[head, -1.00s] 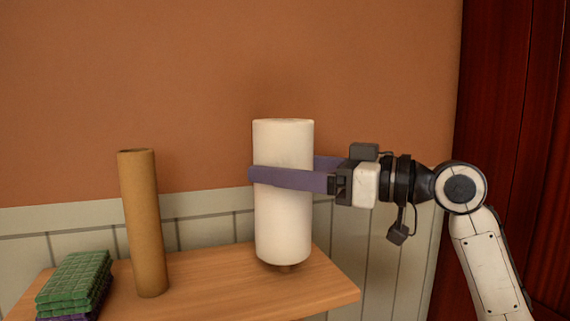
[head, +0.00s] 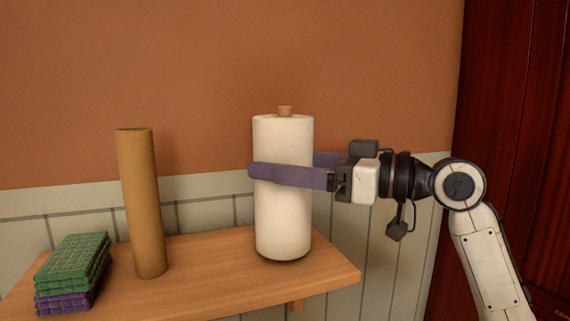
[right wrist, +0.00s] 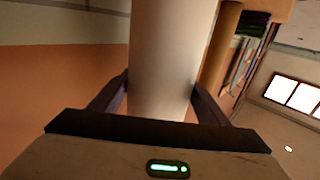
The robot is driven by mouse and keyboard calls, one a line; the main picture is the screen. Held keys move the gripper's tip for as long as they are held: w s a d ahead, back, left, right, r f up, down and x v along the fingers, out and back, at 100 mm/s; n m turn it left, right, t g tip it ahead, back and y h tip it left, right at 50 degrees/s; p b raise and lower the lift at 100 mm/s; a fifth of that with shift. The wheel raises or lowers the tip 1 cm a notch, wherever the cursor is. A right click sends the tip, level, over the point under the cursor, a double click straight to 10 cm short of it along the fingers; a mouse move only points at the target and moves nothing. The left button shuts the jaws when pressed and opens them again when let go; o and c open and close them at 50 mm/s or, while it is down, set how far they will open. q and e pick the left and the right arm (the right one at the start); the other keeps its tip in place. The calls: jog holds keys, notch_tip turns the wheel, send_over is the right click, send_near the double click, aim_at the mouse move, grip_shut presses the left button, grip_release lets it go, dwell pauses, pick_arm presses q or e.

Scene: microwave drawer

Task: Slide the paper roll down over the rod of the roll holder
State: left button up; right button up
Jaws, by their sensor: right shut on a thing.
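The white paper roll (head: 283,225) stands upright at the right part of the wooden shelf in the head view. The wooden tip of the holder's rod (head: 285,111) sticks out of its top; the rest of the rod and the holder's base are hidden by the roll. The roll's bottom is at or very near the shelf; I cannot tell if it touches. My right gripper (head: 283,174) is shut on the roll at its upper half, purple fingers on both sides. The roll (right wrist: 172,60) also fills the middle of the right wrist view between the fingers. My left gripper is not in view.
A brown cardboard tube (head: 142,205) stands upright on the wooden shelf (head: 210,265), left of the roll. Folded green and purple cloths (head: 73,270) lie at the shelf's left. A wall stands behind, and a dark red panel (head: 515,130) is at the right.

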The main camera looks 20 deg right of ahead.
jog(key=o, duration=1.2)
